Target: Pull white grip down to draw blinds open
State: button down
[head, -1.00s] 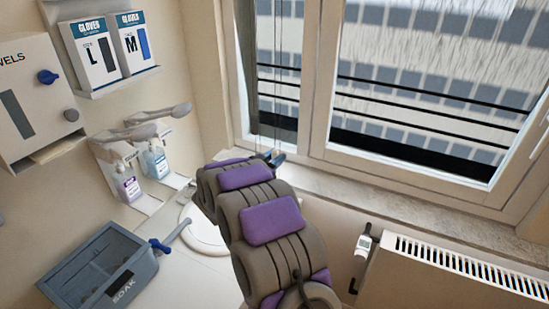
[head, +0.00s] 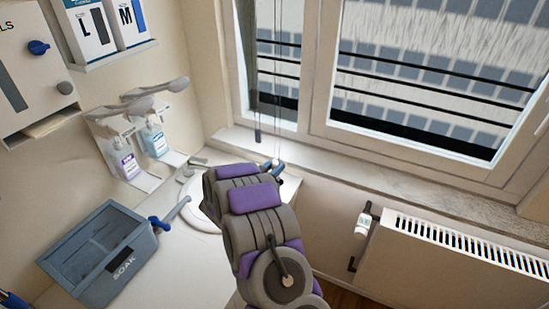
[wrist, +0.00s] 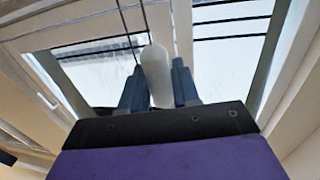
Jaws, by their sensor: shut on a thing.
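The white grip (wrist: 156,74) is a pale, rounded piece between the two blue-grey fingers of my gripper (wrist: 158,88) in the wrist view. The fingers are shut on it from both sides. Thin dark cords (wrist: 132,30) run up from around the grip. In the head view my gripper (head: 274,167) is at the far end of my arm, just in front of the window sill, and the grip is barely visible there. The cords (head: 265,100) hang in front of the left window pane. The blinds themselves are hard to make out.
The window sill (head: 400,174) and a white radiator (head: 450,262) are on the right. A grey SOAK tub (head: 100,255), a sink (head: 202,212) and dispenser bottles (head: 155,140) are on the left. A glove box holder (head: 112,52) is on the wall.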

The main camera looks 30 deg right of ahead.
jog(key=shift+f, duration=0.2)
jog(key=c, duration=1)
grip_release()
jog(key=shift+w+a, duration=0.1)
jog(key=shift+o, duration=0.2)
jog(key=v, duration=1.7)
jog(key=shift+a, duration=0.2)
